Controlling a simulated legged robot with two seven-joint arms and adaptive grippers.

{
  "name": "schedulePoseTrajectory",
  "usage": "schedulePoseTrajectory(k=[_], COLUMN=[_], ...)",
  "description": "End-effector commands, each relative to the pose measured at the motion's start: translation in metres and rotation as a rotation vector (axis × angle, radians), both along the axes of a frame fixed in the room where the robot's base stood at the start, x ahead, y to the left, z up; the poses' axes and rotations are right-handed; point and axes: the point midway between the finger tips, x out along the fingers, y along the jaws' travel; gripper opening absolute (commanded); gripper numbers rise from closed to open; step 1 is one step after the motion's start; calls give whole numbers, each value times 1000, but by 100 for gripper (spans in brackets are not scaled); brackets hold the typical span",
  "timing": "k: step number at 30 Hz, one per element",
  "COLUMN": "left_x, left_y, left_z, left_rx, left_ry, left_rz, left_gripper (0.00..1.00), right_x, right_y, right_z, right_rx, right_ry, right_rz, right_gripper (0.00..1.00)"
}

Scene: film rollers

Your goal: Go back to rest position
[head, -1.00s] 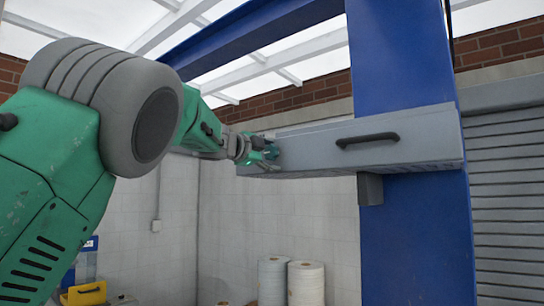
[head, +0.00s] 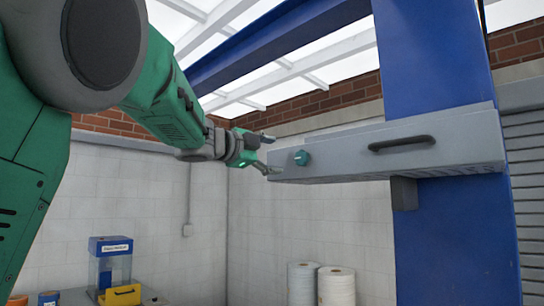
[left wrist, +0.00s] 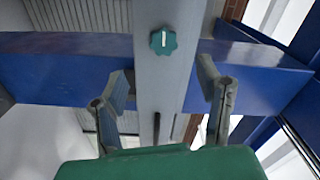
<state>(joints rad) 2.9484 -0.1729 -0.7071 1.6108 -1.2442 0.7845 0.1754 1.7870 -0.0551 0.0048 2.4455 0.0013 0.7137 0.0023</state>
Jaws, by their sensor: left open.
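My left gripper (head: 268,153) is open and empty in the head view, just left of the grey box (head: 345,157) on the blue post. A teal knob (head: 302,158) sits on the left part of the box's front face, apart from the fingers. In the left wrist view, the open fingers (left wrist: 161,100) spread on either side of the grey box, and the teal knob (left wrist: 163,40) with a pale mark shows beyond them. My right gripper is not in view.
The blue post (head: 440,240) stands at the right, with a dark handle (head: 401,143) on the box. White rolls (head: 336,286) stand below. A blue-topped container (head: 110,262) and a yellow bin (head: 121,295) are at the lower left.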

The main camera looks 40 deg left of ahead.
Motion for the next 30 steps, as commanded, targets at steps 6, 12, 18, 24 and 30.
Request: schedulePoseTrajectory(k=[6,12,18,24,30], left_x=[-2,-2,1,34,65], left_y=[0,0,-1,-11,-30], left_z=[0,0,-7,-96,-247], left_rx=[0,0,-9,-113,-296], left_ry=[-1,-1,6,91,235], left_rz=[0,-1,-2,-13,2], left_gripper=[60,60,60,60,60], right_x=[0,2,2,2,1], right_y=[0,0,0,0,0], right_z=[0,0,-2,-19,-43], right_rx=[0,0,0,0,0], right_ry=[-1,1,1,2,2], right_rz=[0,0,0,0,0], right_gripper=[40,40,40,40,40])
